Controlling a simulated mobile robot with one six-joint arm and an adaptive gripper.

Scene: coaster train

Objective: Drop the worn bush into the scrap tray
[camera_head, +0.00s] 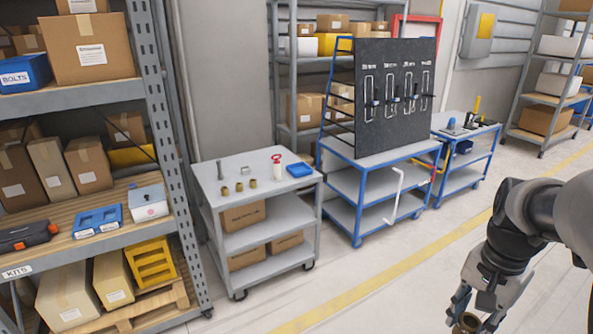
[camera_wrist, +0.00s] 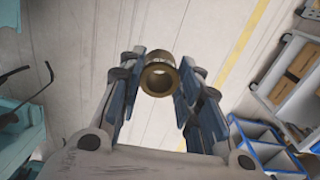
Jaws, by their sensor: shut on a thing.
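My gripper (camera_head: 468,306) hangs low at the lower right of the head view, over the floor. It is shut on a brass ring-shaped bush (camera_head: 470,321). In the wrist view the bush (camera_wrist: 159,78) sits between the fingertips (camera_wrist: 160,85), its round bore facing the camera.
On the grey cart stand several small brass bushes (camera_head: 239,187) and a red-and-white item (camera_head: 278,168). A blue cart with a black tool board (camera_head: 395,90) stands to its right. A loaded shelf (camera_head: 75,97) fills the left. The floor (camera_head: 390,290) between is clear.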

